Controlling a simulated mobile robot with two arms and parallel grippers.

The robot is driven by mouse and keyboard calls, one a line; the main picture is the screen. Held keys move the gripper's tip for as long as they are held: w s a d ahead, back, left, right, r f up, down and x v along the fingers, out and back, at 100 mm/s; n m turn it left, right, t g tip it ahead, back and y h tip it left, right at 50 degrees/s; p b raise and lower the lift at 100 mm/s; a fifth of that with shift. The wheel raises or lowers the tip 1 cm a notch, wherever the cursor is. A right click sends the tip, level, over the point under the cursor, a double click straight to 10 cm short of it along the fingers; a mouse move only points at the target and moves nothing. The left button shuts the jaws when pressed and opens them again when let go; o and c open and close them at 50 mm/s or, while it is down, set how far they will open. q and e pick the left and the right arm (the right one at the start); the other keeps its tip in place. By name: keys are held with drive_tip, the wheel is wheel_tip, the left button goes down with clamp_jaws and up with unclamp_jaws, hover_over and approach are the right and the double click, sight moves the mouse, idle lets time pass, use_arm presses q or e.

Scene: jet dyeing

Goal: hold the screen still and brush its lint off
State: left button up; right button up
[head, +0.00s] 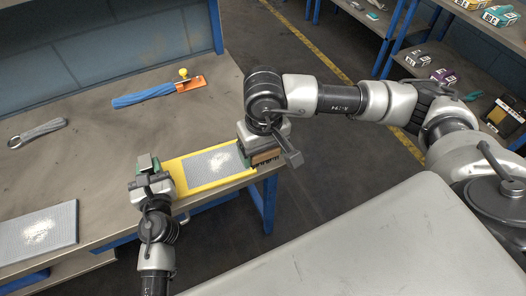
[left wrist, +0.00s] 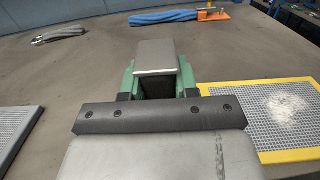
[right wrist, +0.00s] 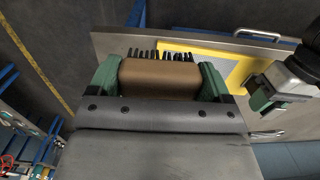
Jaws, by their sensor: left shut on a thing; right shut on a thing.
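The screen (head: 213,163) is a grey mesh in a yellow frame, lying along the bench's front edge. Pale lint (head: 222,157) covers the middle of its mesh and shows clearly in the left wrist view (left wrist: 280,108). My left gripper (head: 149,168) is at the screen's left end, its green fingers shut on a grey block (left wrist: 156,55) beside the yellow frame. Whether this block joins the screen is unclear. My right gripper (right wrist: 160,72) is shut on a brown brush (right wrist: 160,84) with black bristles, at the screen's right end. Whether the bristles touch the screen is hidden.
A grey panel (head: 38,236) with a white patch lies at the bench's left front. A grey looped tool (head: 38,132) and a blue twisted bundle (head: 142,95) beside an orange piece (head: 190,84) lie further back. The bench's middle is clear.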

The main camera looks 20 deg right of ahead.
hover_over(208, 165)
drive_tip(key=f, duration=0.1)
drive_tip(key=s+f, duration=0.1)
drive_tip(key=shift+f, duration=3.8)
drive_tip(key=shift+d+f, duration=0.55)
drive_tip(key=shift+d, duration=0.05)
drive_tip(key=shift+s+d, duration=0.2)
drive_tip(key=shift+d, duration=2.85)
drive_tip(key=shift+w+a, duration=0.2)
drive_tip(key=shift+a, duration=3.3)
drive_tip(key=shift+w+a, duration=0.15)
drive_tip(key=shift+w, duration=0.1)
drive_tip(key=shift+w+d, duration=0.25)
drive_tip(key=shift+d, duration=0.05)
drive_tip(key=shift+s+d+r, duration=0.1)
drive_tip(key=shift+d, duration=1.7)
drive_tip(key=shift+s+d, duration=0.1)
drive_tip(key=shift+d, duration=1.65)
drive_tip(key=shift+w+a, duration=0.15)
drive_tip(key=shift+a, duration=3.7)
drive_tip(key=shift+d+r, duration=0.1)
drive_tip(key=shift+r, duration=3.85)
